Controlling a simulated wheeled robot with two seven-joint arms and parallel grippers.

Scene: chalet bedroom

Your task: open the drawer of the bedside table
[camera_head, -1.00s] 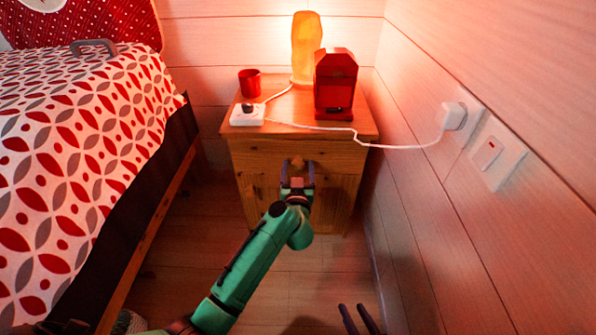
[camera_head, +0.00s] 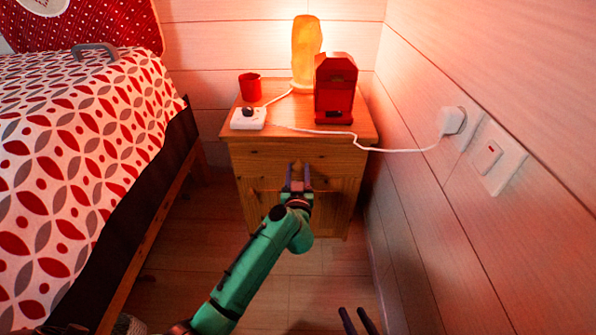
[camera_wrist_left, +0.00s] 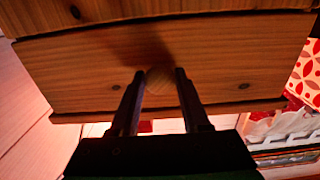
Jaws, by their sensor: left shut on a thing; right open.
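The wooden bedside table (camera_head: 345,160) stands against the back wall, beside the right wall. Its drawer front (camera_head: 260,157) is below the tabletop. In the left wrist view the drawer front (camera_wrist_left: 220,65) fills the middle, seen upside down, with a round wooden knob (camera_wrist_left: 159,80) at its centre. My left gripper (camera_head: 298,168) is shut on the knob, one finger on each side; it also shows in the left wrist view (camera_wrist_left: 159,75). I cannot tell for sure whether the drawer stands slightly out. My right gripper (camera_head: 355,309) is open and empty at the bottom edge, over the floor.
A red cup (camera_head: 250,87), a white socket block (camera_head: 248,119), a glowing lamp (camera_head: 305,50) and a red lantern-like object (camera_head: 335,90) stand on the tabletop. A white cable (camera_head: 400,150) runs to the wall socket. The bed (camera_head: 80,170) is at left; floor (camera_head: 200,240) between is clear.

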